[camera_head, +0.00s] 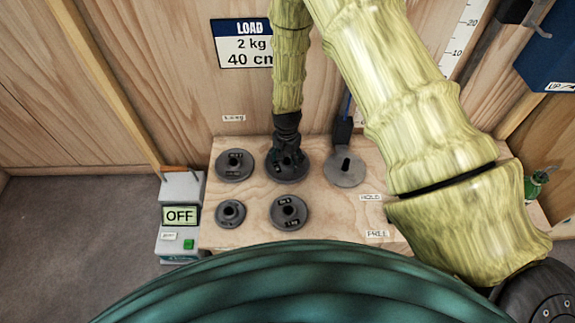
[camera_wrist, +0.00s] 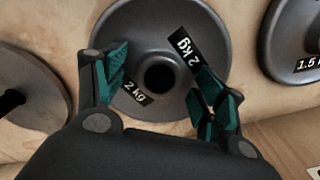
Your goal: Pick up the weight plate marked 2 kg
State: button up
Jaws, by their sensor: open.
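The weight plate marked 2 kg (camera_wrist: 160,30) is a dark grey disc with a central hole and two black "2 kg" labels. It lies flat on the wooden bench, in the back row in the head view (camera_head: 287,172), partly hidden under my gripper. My gripper (camera_head: 288,150) points down over it. In the wrist view my gripper (camera_wrist: 165,88) is open, its two teal-padded fingers spread on either side of the plate's hole, with nothing held. Whether the fingertips touch the plate I cannot tell.
A plate marked 1.5 kg (camera_wrist: 295,40) lies close beside it. Smaller plates (camera_head: 230,213) (camera_head: 289,212) lie in front. A grey disc with a post (camera_head: 345,170) stands to the right. An OFF box (camera_head: 180,215) stands left. A LOAD sign (camera_head: 243,45) reads 2 kg, 40 cm.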

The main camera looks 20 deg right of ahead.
grip_shut()
jog(key=shift+r, duration=0.15)
jog(key=shift+w, duration=0.1)
dwell(0.3)
